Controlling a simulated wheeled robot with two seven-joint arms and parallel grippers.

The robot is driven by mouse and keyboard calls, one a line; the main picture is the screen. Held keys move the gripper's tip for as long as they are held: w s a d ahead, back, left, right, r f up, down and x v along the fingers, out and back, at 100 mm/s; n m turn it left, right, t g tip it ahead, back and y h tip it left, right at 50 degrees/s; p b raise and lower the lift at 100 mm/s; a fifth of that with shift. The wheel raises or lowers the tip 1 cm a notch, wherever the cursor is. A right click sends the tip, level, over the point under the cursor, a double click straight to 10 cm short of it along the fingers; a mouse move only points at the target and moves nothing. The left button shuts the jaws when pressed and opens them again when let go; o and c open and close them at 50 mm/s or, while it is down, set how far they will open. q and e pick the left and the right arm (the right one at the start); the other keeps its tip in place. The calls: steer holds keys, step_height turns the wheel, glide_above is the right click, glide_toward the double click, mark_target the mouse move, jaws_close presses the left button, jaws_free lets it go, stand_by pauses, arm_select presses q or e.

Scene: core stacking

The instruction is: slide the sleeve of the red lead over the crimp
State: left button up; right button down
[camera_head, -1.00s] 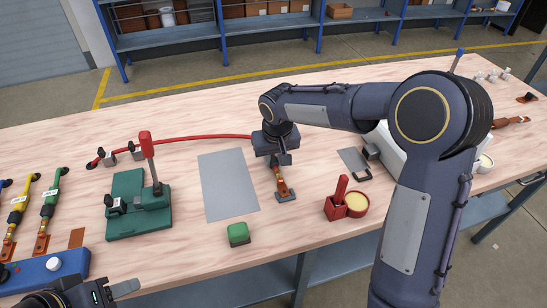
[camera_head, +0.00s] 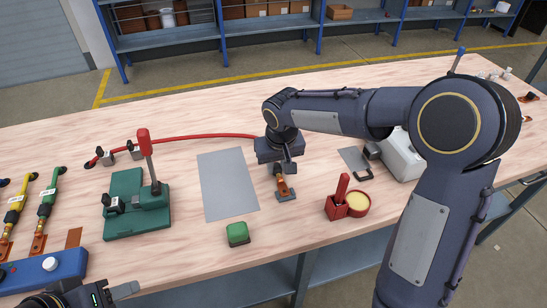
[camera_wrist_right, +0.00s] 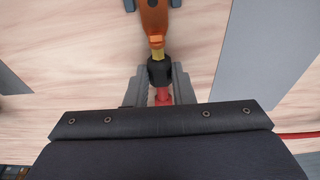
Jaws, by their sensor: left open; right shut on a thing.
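The red lead (camera_head: 200,137) runs across the table from the left to my right gripper (camera_head: 280,166). At its end a copper lug (camera_head: 283,187) lies at a small grey holder (camera_head: 286,196). In the right wrist view my right gripper (camera_wrist_right: 160,80) is shut on the black sleeve (camera_wrist_right: 160,72), with red lead (camera_wrist_right: 163,96) on the near side. A yellowish metal crimp (camera_wrist_right: 157,53) shows bare between the sleeve and the orange-copper lug (camera_wrist_right: 154,18). How far the sleeve covers the crimp is unclear. My left gripper (camera_head: 125,290) is open and empty at the lower left.
A green fixture with a red-handled lever (camera_head: 145,143) stands left of a grey mat (camera_head: 228,184). A green block (camera_head: 238,233), a red holder with a yellow-filled pot (camera_head: 357,202) and a blue box (camera_head: 45,272) stand near the front. Yellow and green leads lie at left.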

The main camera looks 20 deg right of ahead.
steer(key=shift+s, duration=0.8)
steer(key=c, duration=1.2)
jaws_free()
steer(key=shift+o, duration=0.2)
steer(key=shift+r, duration=0.15)
